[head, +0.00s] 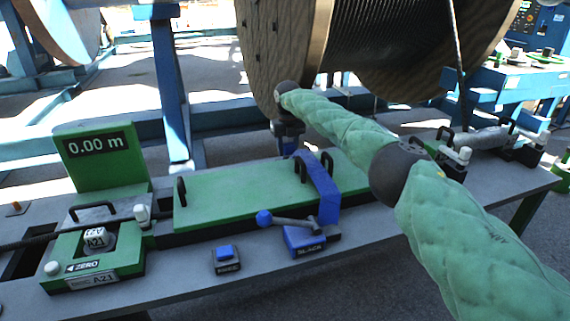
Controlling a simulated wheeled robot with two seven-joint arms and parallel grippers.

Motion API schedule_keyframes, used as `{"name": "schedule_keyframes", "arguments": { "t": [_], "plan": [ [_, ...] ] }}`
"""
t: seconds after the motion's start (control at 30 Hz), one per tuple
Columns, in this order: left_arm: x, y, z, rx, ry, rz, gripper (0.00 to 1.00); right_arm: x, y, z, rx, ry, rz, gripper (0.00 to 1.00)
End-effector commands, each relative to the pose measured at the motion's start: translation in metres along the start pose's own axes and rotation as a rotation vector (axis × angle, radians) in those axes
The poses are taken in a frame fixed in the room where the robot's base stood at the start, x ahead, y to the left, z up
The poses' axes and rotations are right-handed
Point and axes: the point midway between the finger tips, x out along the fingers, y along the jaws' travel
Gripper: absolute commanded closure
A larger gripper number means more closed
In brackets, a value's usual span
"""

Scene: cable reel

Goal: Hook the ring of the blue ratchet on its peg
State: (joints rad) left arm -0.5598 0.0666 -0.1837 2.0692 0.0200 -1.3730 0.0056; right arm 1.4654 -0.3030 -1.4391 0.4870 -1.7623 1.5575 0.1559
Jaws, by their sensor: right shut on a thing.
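My right gripper (288,133) hangs from the green-sleeved arm at the back edge of the green cover, pointing down. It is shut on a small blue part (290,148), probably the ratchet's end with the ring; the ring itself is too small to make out. A blue strap (321,182) lies over the green cover (235,190), just to the right of the gripper, and comes down to the bench front. A blue block with a ball-ended lever (303,241) stands at its front end. I cannot make out the peg. My left gripper is not in view.
A large wooden cable reel (283,45) stands behind the bench (180,275). A green meter reading 0.00 m (98,150) is at left, with a cable running into it. A small blue button box (226,258) sits at the front. Clamps (455,155) stand at right.

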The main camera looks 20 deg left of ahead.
Motion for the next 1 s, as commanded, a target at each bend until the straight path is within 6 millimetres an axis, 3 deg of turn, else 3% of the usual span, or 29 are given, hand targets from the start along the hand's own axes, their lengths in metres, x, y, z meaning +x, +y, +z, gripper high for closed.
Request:
{"name": "schedule_keyframes", "arguments": {
  "t": [1.0],
  "plan": [
    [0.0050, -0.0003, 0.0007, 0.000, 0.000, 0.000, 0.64, 0.0063, 0.0001, 0.0000, 0.000, 0.000, 0.000, 0.89]
  ]
}}
